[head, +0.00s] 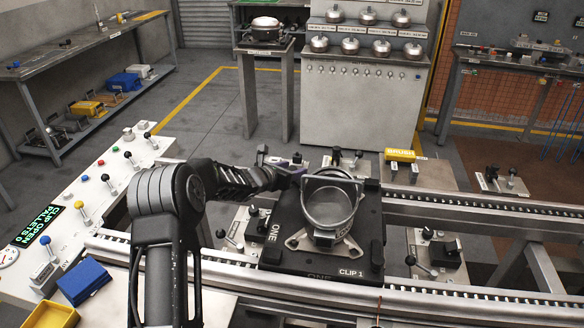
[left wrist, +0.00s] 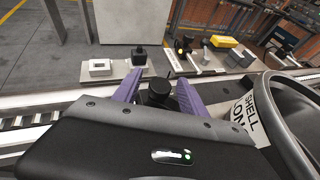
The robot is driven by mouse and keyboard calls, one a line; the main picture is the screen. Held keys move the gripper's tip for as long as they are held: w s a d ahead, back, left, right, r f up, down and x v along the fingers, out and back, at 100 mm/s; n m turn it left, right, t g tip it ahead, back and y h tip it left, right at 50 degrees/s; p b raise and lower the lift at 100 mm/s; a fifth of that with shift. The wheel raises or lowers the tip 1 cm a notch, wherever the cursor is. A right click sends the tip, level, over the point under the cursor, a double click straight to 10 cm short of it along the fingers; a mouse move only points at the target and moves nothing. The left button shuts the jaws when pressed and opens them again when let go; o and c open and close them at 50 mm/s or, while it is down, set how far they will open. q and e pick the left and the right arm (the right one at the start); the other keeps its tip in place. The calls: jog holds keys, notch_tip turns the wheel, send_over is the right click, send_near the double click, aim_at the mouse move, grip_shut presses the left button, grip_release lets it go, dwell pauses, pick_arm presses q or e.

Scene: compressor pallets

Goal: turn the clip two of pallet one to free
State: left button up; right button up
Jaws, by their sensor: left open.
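Pallet one (head: 275,258) is a dark plate on the roller rail, marked ONE and CLIP 1 on its front. A round silver shell (head: 328,207) with a raised handle stands on it; its side with SHELL ON lettering shows in the left wrist view (left wrist: 247,116). My left gripper (head: 285,166) is at the pallet's far left corner. In the left wrist view its purple fingers (left wrist: 158,95) are open on either side of a black knob (left wrist: 158,92). I cannot read a clip two label, and contact with the knob is unclear. My right gripper is not in view.
A roller rail (head: 450,210) runs right, with black-handled levers (head: 428,250) beside it. A control panel (head: 100,185) with coloured knobs and a green display stands left. A yellow block (head: 400,155) lies behind the pallet. Blue and yellow bins (head: 84,280) sit front left.

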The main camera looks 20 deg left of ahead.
pick_arm(q)
grip_shut()
dwell(0.6)
dwell(0.9)
